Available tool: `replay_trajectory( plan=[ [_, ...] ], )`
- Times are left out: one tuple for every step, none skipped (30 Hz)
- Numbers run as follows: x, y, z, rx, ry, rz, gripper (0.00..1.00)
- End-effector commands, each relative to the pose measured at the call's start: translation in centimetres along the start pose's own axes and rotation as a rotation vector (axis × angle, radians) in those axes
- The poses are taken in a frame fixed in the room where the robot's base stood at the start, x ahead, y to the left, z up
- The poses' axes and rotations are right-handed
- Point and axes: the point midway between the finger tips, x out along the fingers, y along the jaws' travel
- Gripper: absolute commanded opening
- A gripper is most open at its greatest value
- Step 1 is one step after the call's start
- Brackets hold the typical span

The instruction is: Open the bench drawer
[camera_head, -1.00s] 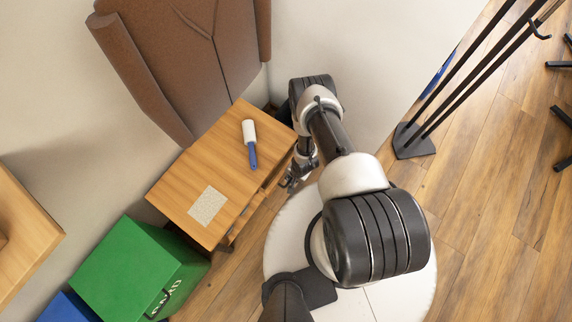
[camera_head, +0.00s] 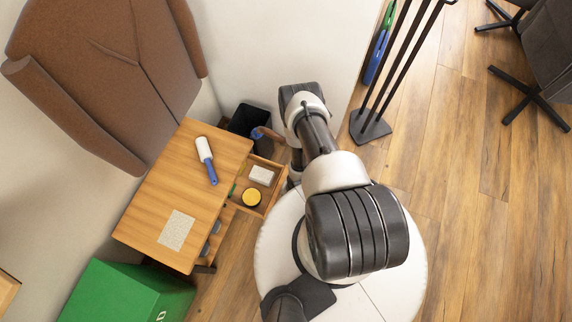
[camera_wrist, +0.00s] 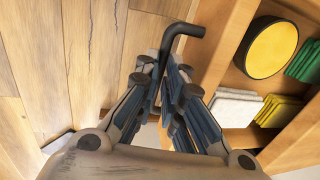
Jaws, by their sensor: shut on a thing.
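The wooden bench (camera_head: 165,190) stands against the wall in the head view. Its drawer (camera_head: 269,190) is pulled out on the right side. Inside lie a yellow round tin (camera_head: 251,197) with a dark rim and a pale block (camera_head: 262,175). The wrist view shows the drawer's wooden front (camera_wrist: 226,45) close by, with the tin, white cloths and green and yellow sponges behind it. My gripper (camera_wrist: 166,75) is shut on the dark bar handle (camera_wrist: 186,29) outside the drawer front. In the head view my arm hides most of the gripper and handle.
A lint roller (camera_head: 206,158) and a speckled sheet (camera_head: 176,229) lie on the bench top. A black bin (camera_head: 246,121) stands behind, a green box (camera_head: 125,293) at the near end. A dark stand (camera_head: 371,127) is to the right.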

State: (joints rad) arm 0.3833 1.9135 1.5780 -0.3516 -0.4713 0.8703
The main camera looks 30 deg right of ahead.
Motion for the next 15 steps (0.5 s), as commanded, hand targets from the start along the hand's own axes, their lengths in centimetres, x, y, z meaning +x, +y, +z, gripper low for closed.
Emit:
replay_trajectory(
  plan=[
    [0.06,0.01,-0.01,0.0,0.0,0.0,0.0],
    [0.06,0.01,-0.01,0.0,0.0,0.0,0.0],
    [0.06,0.01,0.0,0.0,0.0,0.0,0.0],
    [0.06,0.01,-0.01,0.0,0.001,0.0,0.0],
    [0.06,0.0,-0.01,0.0,0.001,0.0,0.0],
    [0.07,0.0,-0.01,0.0,0.001,0.0,0.0],
    [0.07,0.0,-0.01,0.0,0.001,0.0,0.0],
    [0.07,0.0,-0.01,0.0,0.001,0.0,0.11],
    [0.07,0.0,-0.01,0.0,0.0,0.0,0.13],
    [0.07,0.0,-0.01,0.0,0.0,0.0,0.15],
    [0.06,0.0,-0.01,0.0,0.0,0.0,0.17],
    [0.06,-0.01,-0.01,0.0,0.0,0.0,0.18],
    [0.05,-0.01,-0.01,0.0,0.0,0.0,0.18],
    [0.05,-0.01,-0.01,0.0,0.0,0.0,0.18],
    [0.05,-0.01,0.0,0.0,0.0,0.0,0.18]
  ],
)
